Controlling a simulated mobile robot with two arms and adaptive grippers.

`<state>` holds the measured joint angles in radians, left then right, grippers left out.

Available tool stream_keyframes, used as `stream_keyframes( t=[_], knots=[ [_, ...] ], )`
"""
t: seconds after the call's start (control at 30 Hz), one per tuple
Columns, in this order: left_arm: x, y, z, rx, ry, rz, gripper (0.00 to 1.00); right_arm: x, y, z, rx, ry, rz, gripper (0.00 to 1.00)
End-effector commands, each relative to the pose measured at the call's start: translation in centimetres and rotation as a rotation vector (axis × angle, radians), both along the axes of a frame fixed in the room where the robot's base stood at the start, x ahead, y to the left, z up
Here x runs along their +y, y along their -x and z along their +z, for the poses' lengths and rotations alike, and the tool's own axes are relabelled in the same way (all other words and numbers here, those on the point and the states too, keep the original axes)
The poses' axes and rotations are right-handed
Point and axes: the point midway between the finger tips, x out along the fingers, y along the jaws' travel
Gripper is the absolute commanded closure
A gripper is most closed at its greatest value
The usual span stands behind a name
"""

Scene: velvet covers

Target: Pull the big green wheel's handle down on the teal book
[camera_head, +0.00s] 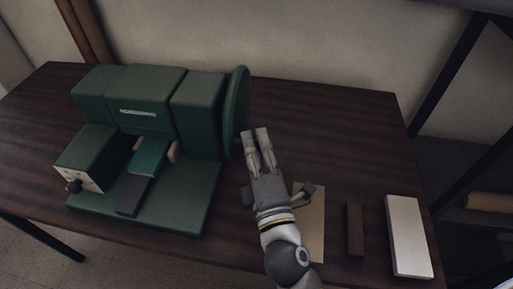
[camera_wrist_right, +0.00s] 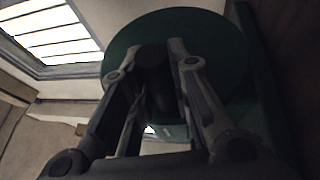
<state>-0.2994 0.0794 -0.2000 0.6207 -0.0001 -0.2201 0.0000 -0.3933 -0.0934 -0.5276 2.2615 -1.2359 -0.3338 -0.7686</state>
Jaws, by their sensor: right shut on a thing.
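The big green wheel (camera_head: 238,105) stands upright on the right side of a dark green press (camera_head: 140,108). It fills the upper part of the right wrist view (camera_wrist_right: 215,35). A dark handle (camera_wrist_right: 150,57) projects from the wheel between the fingers of my right gripper (camera_head: 256,137). That gripper is shut on the handle, at the wheel's near right side; its fingers hide the handle in the head view. The teal book (camera_head: 148,156) lies on the press bed, partly beneath the press body. My left gripper is not in view.
A dark block (camera_head: 134,195) is in front of the book. A green box with a knob (camera_head: 88,165) is at the press's left. A tan board (camera_head: 311,225), a brown bar (camera_head: 355,229) and a white block (camera_head: 408,236) lie on the table at right. The back right is clear.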

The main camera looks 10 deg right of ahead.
Motion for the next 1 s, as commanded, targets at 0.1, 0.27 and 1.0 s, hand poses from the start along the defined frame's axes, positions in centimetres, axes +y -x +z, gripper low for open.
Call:
stream_keyframes(
  t=[0.1,0.27,1.0],
  knots=[
    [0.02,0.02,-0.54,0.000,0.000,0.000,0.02,-0.04,-0.05,-0.84,0.008,-0.001,-0.001,1.00],
    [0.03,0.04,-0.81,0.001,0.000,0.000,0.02,-0.06,-0.11,-1.19,0.009,-0.001,-0.002,1.00],
    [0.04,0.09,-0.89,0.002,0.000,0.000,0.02,-0.10,-0.16,-1.24,0.008,0.000,-0.003,0.59]
  ],
)
